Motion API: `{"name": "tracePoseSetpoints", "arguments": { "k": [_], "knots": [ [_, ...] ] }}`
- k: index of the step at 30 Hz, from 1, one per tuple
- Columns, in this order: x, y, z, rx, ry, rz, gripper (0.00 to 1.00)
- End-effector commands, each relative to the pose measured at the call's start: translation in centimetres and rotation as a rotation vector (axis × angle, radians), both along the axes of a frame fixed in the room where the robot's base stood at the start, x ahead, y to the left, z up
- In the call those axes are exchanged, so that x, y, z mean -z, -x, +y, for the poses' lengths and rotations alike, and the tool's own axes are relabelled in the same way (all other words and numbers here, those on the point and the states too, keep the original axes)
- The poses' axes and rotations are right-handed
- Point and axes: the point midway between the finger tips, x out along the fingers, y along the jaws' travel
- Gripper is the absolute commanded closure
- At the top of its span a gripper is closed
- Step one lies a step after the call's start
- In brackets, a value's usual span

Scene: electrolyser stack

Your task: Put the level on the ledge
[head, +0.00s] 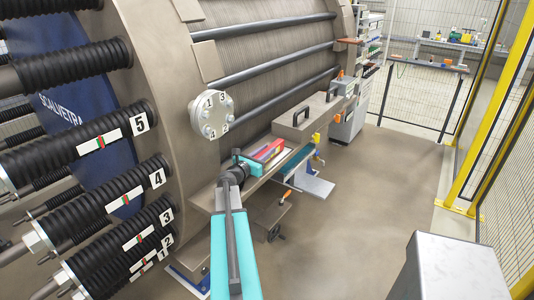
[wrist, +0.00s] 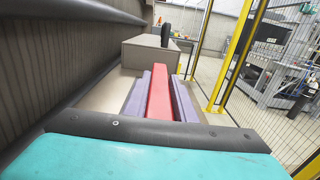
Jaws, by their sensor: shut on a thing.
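The red level (head: 268,150) is a long bar, held lengthwise along the stack. In the wrist view the level (wrist: 159,95) lies between the two lilac fingers of my gripper (wrist: 158,100), which are shut on it. In the head view my gripper (head: 262,157) is over the beige ledge (head: 232,192) that runs along the foot of the stack. The pale ledge top (wrist: 108,94) shows left of the fingers in the wrist view. I cannot tell whether the level touches the ledge; its underside is hidden.
A beige box (head: 305,121) with a black handle stands farther along the ledge; it is also ahead in the wrist view (wrist: 152,54). The ribbed stack (head: 255,70) rises on the left. Open floor (head: 390,180) lies to the right, bounded by a yellow-posted fence (head: 466,150).

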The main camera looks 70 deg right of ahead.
Motion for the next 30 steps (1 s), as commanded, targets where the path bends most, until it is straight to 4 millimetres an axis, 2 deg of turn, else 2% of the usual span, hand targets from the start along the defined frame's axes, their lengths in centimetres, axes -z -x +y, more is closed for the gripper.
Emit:
{"name": "tracePoseSetpoints", "arguments": {
  "k": [13, 14, 17, 30],
  "knots": [
    [0.30, 0.39, -0.24, 0.005, 0.002, 0.000, 1.00],
    [0.34, 0.39, -0.24, 0.005, 0.001, 0.000, 0.75],
    [0.26, 0.43, -0.25, 0.005, 0.001, 0.000, 0.58],
    [-0.01, 0.50, -0.28, 0.006, 0.001, 0.000, 0.58]
  ]
}}
